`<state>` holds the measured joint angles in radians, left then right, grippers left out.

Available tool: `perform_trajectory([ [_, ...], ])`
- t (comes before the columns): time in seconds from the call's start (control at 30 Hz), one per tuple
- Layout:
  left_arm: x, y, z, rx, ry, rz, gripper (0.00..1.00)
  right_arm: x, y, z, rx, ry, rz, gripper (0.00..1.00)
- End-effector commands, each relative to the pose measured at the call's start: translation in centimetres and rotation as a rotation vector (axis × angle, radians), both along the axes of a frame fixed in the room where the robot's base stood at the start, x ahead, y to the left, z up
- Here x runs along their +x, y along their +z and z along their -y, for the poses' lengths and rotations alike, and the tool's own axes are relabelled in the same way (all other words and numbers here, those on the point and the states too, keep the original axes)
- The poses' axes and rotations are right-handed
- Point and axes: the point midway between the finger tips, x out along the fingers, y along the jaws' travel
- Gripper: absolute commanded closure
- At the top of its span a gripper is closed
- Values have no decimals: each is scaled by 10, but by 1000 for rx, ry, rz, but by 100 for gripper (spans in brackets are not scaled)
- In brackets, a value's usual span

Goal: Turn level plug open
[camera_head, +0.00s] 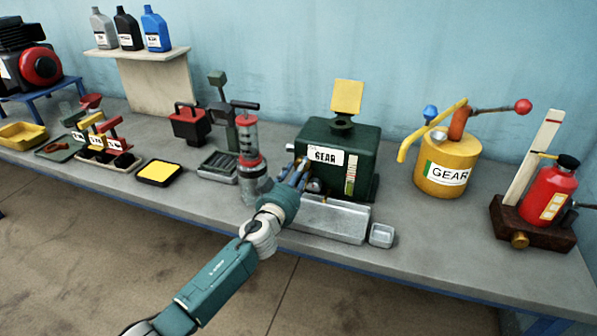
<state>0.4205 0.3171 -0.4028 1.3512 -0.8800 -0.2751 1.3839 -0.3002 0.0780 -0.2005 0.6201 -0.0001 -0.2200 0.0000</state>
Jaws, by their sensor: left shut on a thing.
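The dark green gear housing (362,150) stands on the bench, with a white "GEAR" label, a level gauge strip at its right front and a raised yellow flap (347,96) above its top opening. My left gripper (301,168) reaches up to the lower left of the housing's front face, just below the label. Its fingers are shut at that face, where the level plug sits; the fingers hide the plug itself. A small round fitting (314,186) shows right of the fingers. My right gripper is not in view.
A grey metal tray (335,222) lies before the housing, with a small clear dish (381,235) beside it. A clear red-banded pump cylinder (248,145) stands close left of my gripper. A yellow GEAR can (445,168) and a red oiler (549,195) stand right.

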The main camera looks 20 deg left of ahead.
Motion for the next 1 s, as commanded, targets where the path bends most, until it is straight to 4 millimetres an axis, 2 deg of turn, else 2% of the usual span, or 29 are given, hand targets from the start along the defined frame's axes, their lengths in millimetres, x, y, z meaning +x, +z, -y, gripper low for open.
perform_trajectory([
  [1.0,2,7,2,937,2,44,90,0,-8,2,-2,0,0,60],
])
